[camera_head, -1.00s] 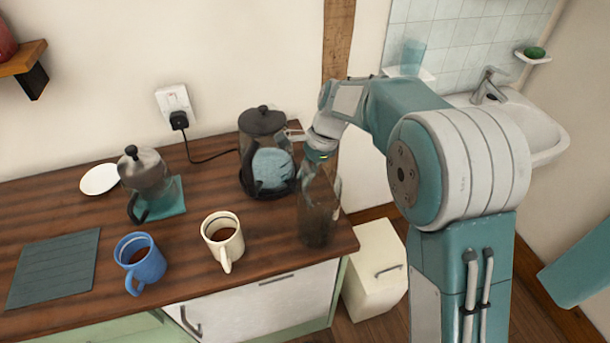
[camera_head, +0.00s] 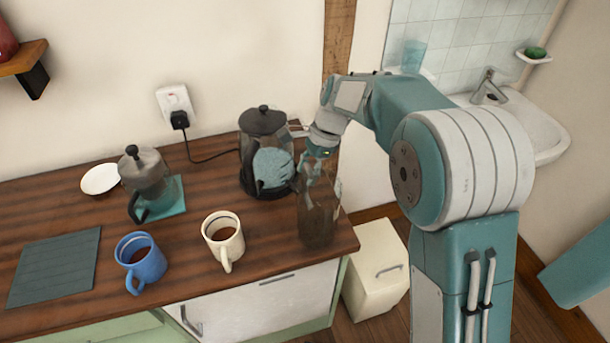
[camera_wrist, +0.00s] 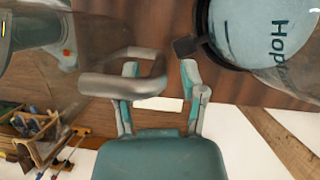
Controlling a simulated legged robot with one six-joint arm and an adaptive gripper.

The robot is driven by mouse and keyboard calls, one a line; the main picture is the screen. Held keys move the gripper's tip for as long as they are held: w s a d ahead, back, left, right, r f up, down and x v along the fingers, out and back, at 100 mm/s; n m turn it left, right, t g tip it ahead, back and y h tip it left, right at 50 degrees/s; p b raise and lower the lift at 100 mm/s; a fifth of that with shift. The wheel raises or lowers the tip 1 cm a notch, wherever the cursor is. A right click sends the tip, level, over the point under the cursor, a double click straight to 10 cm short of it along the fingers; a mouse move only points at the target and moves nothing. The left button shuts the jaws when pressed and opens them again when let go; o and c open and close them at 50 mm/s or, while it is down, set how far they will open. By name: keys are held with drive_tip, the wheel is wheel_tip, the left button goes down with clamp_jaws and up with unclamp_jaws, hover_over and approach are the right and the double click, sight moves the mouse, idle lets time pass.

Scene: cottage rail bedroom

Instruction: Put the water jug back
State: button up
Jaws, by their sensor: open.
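The water jug is a tall, see-through, smoky jug (camera_head: 318,218) standing upright on the right end of the wooden counter, right of the kettle. My gripper (camera_head: 318,168) is at the jug's upper part, pointing down. In the wrist view my gripper (camera_wrist: 161,72) is open, its teal fingers apart. A grey loop handle (camera_wrist: 122,84), seemingly the jug's, reaches from the left into the space between them. The jug's clear body appears to fill the left of that view. Contact between fingers and handle cannot be told.
A black-and-glass kettle (camera_head: 262,125) stands close left of the jug. A cream mug (camera_head: 222,240), blue mug (camera_head: 140,265), moka pot (camera_head: 147,175), white saucer (camera_head: 100,179) and dark slate mat (camera_head: 55,268) lie further left. The counter's right edge is near the jug.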

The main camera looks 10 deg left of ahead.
drive_tip(key=v, duration=1)
drive_tip(key=s+d+r+n+t, duration=0.25)
drive_tip(key=s+d+r, duration=0.3)
drive_tip(key=d, duration=0.35)
drive_tip(key=s+d+f+n+t+h, duration=0.2)
drive_tip(key=s+d+n+t, duration=0.4)
drive_tip(key=s+d, duration=1)
drive_tip(key=s+n+h, duration=0.1)
drive_tip(key=s, duration=0.2)
drive_tip(key=shift+s+f, duration=0.2)
drive_tip(key=shift+f, duration=0.05)
